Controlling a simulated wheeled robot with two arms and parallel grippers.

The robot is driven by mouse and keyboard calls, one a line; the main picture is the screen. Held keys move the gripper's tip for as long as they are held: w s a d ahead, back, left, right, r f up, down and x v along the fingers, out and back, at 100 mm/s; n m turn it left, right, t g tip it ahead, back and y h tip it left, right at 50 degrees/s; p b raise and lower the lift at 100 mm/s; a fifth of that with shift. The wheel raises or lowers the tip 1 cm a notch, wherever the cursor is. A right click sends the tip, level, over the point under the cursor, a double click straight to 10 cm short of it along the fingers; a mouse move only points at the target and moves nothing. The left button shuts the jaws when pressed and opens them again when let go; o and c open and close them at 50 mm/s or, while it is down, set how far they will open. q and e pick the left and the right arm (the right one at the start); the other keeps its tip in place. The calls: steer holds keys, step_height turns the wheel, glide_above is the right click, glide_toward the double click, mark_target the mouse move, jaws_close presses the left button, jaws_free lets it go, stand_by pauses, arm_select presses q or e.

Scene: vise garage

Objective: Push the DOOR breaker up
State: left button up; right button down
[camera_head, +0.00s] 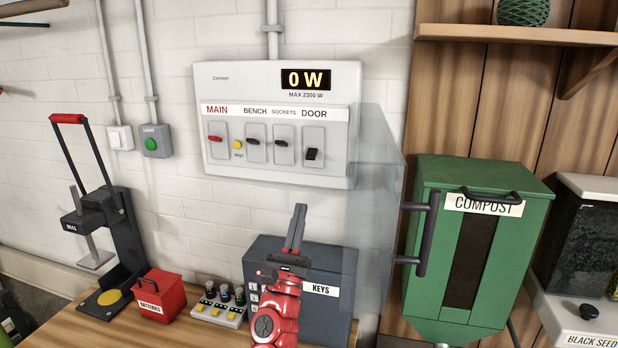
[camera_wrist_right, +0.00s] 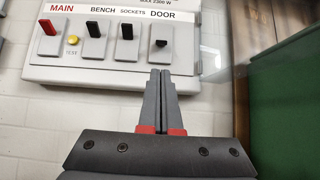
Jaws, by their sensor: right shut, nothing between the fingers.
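The DOOR breaker (camera_head: 313,147) is the rightmost switch on the white wall panel, under the label DOOR. Its black lever (camera_head: 311,154) sits low on its plate and looks different from the neighbouring levers. In the right wrist view the DOOR lever (camera_wrist_right: 161,43) shows short and dark, just above my fingertips in the picture. My right gripper (camera_head: 299,208) is shut and empty, pointing up below the panel's lower edge, apart from the lever. It also shows shut in the wrist view (camera_wrist_right: 161,72). My left gripper is not in view.
The red MAIN (camera_head: 215,139), BENCH (camera_head: 253,142) and SOCKETS (camera_head: 281,144) levers sit left of DOOR. The display reads 0 W. A clear cover (camera_head: 382,190) stands open right of the panel, near the green COMPOST bin (camera_head: 430,270). A KEYS box (camera_head: 345,265) stands below.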

mark_target(312, 154)
steer(key=p+x, duration=0.5)
steer(key=x, duration=0.5)
steer(key=shift+w+d, duration=0.1)
steer(key=shift+w, duration=0.05)
